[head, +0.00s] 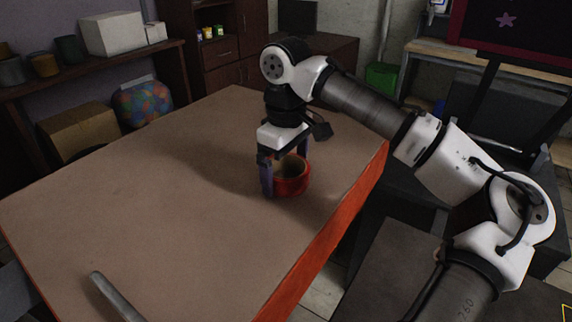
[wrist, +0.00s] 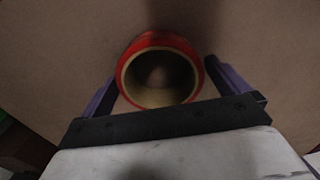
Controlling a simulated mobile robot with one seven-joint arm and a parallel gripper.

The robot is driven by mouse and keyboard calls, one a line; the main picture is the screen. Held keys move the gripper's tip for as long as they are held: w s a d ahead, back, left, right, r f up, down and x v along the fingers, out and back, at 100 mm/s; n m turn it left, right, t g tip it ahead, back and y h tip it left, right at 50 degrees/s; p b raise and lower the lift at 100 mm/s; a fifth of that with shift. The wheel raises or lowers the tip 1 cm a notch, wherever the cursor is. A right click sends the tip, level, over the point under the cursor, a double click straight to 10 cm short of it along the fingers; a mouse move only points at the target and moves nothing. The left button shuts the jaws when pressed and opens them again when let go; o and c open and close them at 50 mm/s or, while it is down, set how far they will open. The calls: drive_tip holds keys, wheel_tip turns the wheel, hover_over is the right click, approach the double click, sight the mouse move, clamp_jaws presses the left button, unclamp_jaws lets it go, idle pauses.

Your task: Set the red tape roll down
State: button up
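The red tape roll (head: 292,187) is at the right part of the brown table, near its orange-red edge.
The brown table (head: 140,190) is mostly bare. A grey metal bar (head: 117,298) lies at its near edge. A shelf with pots (head: 70,48) and a white box (head: 112,33) stands at the back left. A multicoloured ball (head: 143,104) sits beyond the table.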

wheel_tip(320, 180, up, 12)
drive_tip(key=shift+r+b, duration=0.15)
drive_tip(key=shift+b, duration=0.15)
idle(0.3)
idle(0.5)
